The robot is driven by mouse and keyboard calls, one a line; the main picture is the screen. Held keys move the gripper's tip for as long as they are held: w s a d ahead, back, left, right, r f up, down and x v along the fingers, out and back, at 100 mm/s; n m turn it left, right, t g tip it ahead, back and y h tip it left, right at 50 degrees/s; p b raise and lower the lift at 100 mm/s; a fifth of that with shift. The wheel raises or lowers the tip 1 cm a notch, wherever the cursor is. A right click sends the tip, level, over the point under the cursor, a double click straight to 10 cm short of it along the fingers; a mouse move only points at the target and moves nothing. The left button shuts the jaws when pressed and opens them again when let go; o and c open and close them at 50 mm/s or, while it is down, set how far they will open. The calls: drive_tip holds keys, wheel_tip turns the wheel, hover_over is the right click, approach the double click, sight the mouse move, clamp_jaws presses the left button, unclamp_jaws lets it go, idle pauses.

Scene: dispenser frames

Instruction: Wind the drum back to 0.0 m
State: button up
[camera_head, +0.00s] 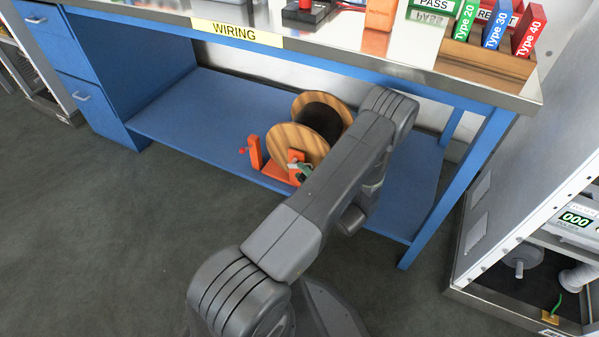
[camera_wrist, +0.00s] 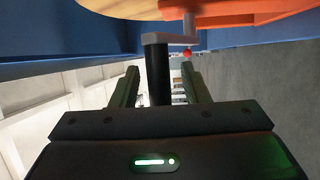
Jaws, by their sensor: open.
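The drum (camera_head: 290,142), with light wooden flanges and a dark winding between them, sits in an orange stand (camera_head: 255,152) on the bench's lower shelf. In the wrist view, the flange (camera_wrist: 125,7) and orange stand (camera_wrist: 245,10) show at the top. A grey crank arm (camera_wrist: 170,39) carries a black handle (camera_wrist: 159,88). My gripper (camera_wrist: 160,72) is open, with one finger on each side of the handle and gaps visible. In the head view, my gripper (camera_head: 302,171) is small and partly hidden by my arm. No drum length reading is legible.
The blue shelf (camera_head: 190,120) is clear left of the drum. The benchtop edge (camera_head: 330,52) overhangs it. A bench leg (camera_head: 455,190) and a cabinet (camera_head: 500,160) stand at the right. A red knob (camera_wrist: 187,52) shows beyond the crank. Grey floor (camera_head: 90,230) is open at left.

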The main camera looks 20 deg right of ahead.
drive_tip(key=shift+x, duration=0.85)
drive_tip(key=shift+c, duration=0.2)
clamp_jaws()
drive_tip(key=shift+d+r, duration=0.1)
drive_tip(key=shift+r, duration=0.05)
